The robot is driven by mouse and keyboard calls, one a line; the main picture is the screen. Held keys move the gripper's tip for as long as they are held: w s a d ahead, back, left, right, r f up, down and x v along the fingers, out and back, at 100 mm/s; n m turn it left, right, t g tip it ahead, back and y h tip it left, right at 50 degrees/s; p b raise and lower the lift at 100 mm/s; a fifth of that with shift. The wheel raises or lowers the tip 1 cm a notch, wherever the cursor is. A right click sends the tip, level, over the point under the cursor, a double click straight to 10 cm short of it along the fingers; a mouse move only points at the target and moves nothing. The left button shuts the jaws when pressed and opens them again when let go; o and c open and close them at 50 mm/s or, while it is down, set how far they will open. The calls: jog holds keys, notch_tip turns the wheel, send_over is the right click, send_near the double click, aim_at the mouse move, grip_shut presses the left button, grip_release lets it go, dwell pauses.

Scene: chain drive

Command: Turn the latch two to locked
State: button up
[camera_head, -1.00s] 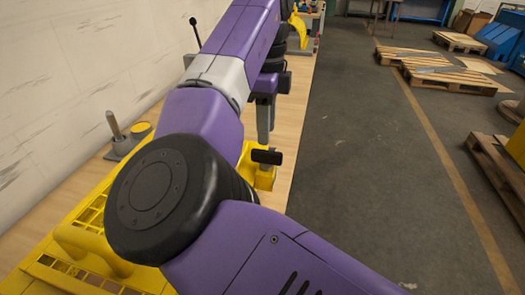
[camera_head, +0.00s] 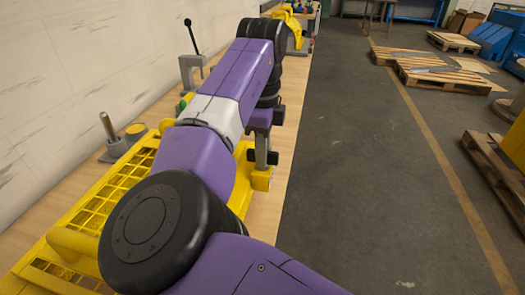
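A yellow fixture (camera_head: 262,180) stands on the wooden bench, mostly hidden behind my purple arm. A dark block-shaped knob or handle (camera_head: 272,158) shows just above it, perhaps part of a latch. I cannot tell which part is latch two, nor its position. What looks like my gripper (camera_head: 262,146), a grey part below a purple wrist block, points down close beside the dark knob. I cannot tell if they touch. Its fingertips are not clear, so I cannot tell whether it is open or shut.
A yellow grid tray (camera_head: 113,185) lies at left. Behind it, a grey base holds an upright pin (camera_head: 107,127). A black-knobbed lever (camera_head: 190,36) rises from a grey bracket near the wall. Another yellow device (camera_head: 292,27) stands farther back. The floor right of the bench is open.

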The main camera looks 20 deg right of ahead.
grip_shut()
jog(key=shift+r+n+p, duration=0.1)
jog(key=shift+n+p, duration=0.2)
jog(key=shift+p, duration=0.3)
jog(key=n+p, duration=0.1)
jog(key=p, duration=0.2)
jog(key=shift+d+r+n, duration=0.1)
jog(key=shift+r+n, duration=0.05)
jog(key=shift+n, duration=0.25)
jog(key=n+p, duration=0.6)
jog(key=p, duration=0.1)
jog(key=shift+p, duration=0.4)
jog(key=n+p, duration=0.5)
jog(key=p, duration=0.1)
jog(key=shift+n, duration=0.3)
jog(key=n+p, duration=0.3)
jog(key=p, duration=0.1)
jog(key=shift+f+n, duration=0.2)
jog(key=shift+n, duration=0.2)
